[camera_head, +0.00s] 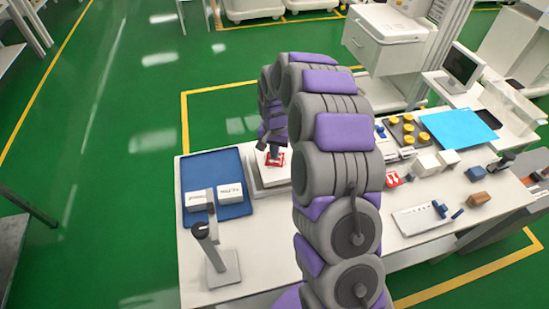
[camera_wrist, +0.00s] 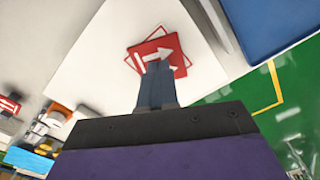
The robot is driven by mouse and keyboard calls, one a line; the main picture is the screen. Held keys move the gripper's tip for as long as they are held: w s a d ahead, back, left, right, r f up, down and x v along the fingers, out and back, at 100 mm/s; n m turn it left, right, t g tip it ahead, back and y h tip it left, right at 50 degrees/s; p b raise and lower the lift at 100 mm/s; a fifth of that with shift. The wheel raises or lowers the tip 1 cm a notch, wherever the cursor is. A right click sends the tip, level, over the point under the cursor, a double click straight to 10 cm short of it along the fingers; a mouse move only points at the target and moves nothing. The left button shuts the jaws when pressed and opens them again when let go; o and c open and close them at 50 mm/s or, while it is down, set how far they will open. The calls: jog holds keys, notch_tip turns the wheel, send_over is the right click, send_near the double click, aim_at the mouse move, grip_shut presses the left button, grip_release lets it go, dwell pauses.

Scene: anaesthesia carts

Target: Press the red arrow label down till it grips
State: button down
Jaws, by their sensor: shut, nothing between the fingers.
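The red arrow label (camera_wrist: 158,50), red with a white arrow, lies on a white surface (camera_wrist: 105,65) in the wrist view. It sits turned against a thin red square outline, whose corners show around it. In the head view the label (camera_head: 274,160) is on the white block near the table's left half. My gripper (camera_wrist: 155,68) is shut, and its fingertips overlap the label's lower part. In the head view my gripper (camera_head: 274,148) is right above the label. Whether the tips touch it, and whether its edges lie flat, I cannot tell.
A blue tray (camera_head: 238,164) with two white boxes (camera_head: 230,194) lies left of the block. A grey stand (camera_head: 222,268) is at the front left. Another red label (camera_head: 393,179) lies to the right, near white boxes and a tray of yellow discs (camera_head: 402,131).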

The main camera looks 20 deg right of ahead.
jog(key=shift+r+p, duration=1.15)
jog(key=shift+r, duration=1.9)
notch_tip(320, 180, up, 17)
jog(key=p, duration=0.3)
jog(key=s+a+r+n, duration=0.2)
jog(key=s+r+n, duration=0.15)
jog(key=s, duration=1.25)
jog(key=s+f+n+g, duration=0.1)
jog(key=s+f+n, duration=0.1)
jog(key=s, duration=2.3)
jog(key=shift+f+g, duration=0.4)
jog(key=shift+f, duration=0.05)
jog(key=shift+n, duration=0.25)
